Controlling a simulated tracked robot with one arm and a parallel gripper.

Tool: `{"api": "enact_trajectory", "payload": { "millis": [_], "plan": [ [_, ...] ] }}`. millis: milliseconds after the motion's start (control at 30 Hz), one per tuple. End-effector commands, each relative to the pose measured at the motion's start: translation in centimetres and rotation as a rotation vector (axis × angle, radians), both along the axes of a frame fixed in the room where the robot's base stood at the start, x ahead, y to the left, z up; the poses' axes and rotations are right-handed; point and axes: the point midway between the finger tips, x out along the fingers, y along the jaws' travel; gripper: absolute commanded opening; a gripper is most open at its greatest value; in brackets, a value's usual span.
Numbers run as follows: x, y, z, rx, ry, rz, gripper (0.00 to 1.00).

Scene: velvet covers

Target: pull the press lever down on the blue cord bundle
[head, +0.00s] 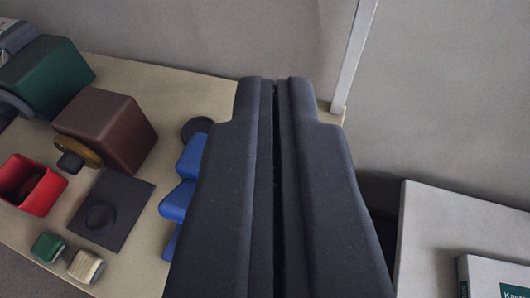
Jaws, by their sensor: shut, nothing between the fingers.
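My gripper (271,86) fills the middle of the head view, its two dark fingers together with only a thin seam between them. It points away over the right end of the beige table. Several blue pieces (178,200) show just left of it, partly hidden behind the left finger. I cannot tell whether they are the cord bundle or part of a press. A dark round piece (197,127) lies at their far end. No press lever can be made out for certain; my gripper covers part of that area.
On the beige table (135,75) to the left stand a green box (48,75), a brown box (110,128), an open red box (32,185), a dark plate (125,205), a small green piece (47,247) and a cream piece (85,266). A pale surface with a book (493,276) is lower right.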

Motion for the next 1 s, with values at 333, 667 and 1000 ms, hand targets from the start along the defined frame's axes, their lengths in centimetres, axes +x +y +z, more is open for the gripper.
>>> {"api": "enact_trajectory", "payload": {
  "millis": [333, 667, 1000],
  "plan": [
    [7.2, 1.2, -0.7, 0.111, 0.297, -0.034, 0.00],
    [11.7, 0.8, -3.2, 0.208, 0.586, -0.111, 0.00],
    [14.0, 0.3, -5.8, 0.284, 0.873, -0.228, 0.00]
  ]
}}
